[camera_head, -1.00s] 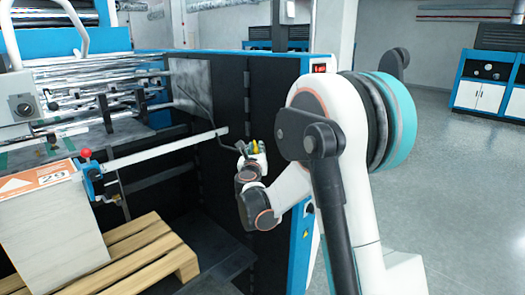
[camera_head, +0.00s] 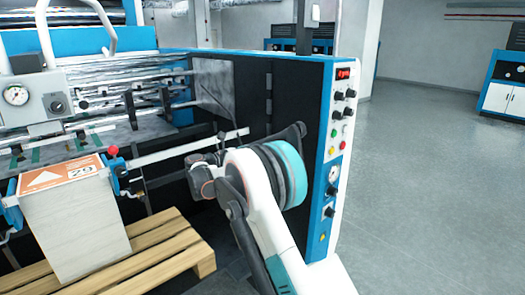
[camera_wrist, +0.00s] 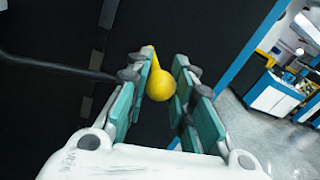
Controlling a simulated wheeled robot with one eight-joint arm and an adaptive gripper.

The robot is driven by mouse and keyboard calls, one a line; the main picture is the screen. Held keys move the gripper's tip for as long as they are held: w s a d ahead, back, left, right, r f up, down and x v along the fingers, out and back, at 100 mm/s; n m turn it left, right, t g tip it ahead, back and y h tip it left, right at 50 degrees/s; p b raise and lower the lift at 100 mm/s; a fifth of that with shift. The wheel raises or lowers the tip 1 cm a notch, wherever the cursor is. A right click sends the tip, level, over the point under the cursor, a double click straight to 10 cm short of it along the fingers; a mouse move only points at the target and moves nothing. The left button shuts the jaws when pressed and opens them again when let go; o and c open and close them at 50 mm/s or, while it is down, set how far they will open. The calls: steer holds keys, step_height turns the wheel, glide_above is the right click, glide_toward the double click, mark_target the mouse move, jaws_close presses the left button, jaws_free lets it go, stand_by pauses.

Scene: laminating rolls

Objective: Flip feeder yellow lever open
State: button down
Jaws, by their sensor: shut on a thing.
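The yellow lever (camera_wrist: 161,84) shows in the wrist view as a bright yellow knob with a tapering neck, in front of the machine's black panel. My gripper (camera_wrist: 165,76) has its teal-padded fingers on both sides of the knob and is shut on it. The gap between pads and knob is hard to judge in this view. In the head view my own arm covers the gripper and the lever knob.
The feeder machine's control panel (camera_head: 341,130) stands just right of my arm. A paper stack (camera_head: 75,225) on a wooden pallet (camera_head: 150,250) is at the left, beside a red-knobbed fitting (camera_head: 113,151). The grey floor (camera_head: 440,200) at the right is clear.

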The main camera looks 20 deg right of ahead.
steer(key=shift+w+a+m+g, duration=0.15)
steer(key=shift+w+m+g, duration=0.2)
steer(key=shift+g, duration=0.25)
steer(key=c, duration=1.6)
jaws_free()
steer(key=shift+c, duration=0.2)
steer(key=shift+a, duration=0.15)
steer(key=s+a, duration=0.1)
steer(key=a, duration=1)
steer(key=shift+s+a, duration=0.3)
steer(key=shift+a, duration=0.05)
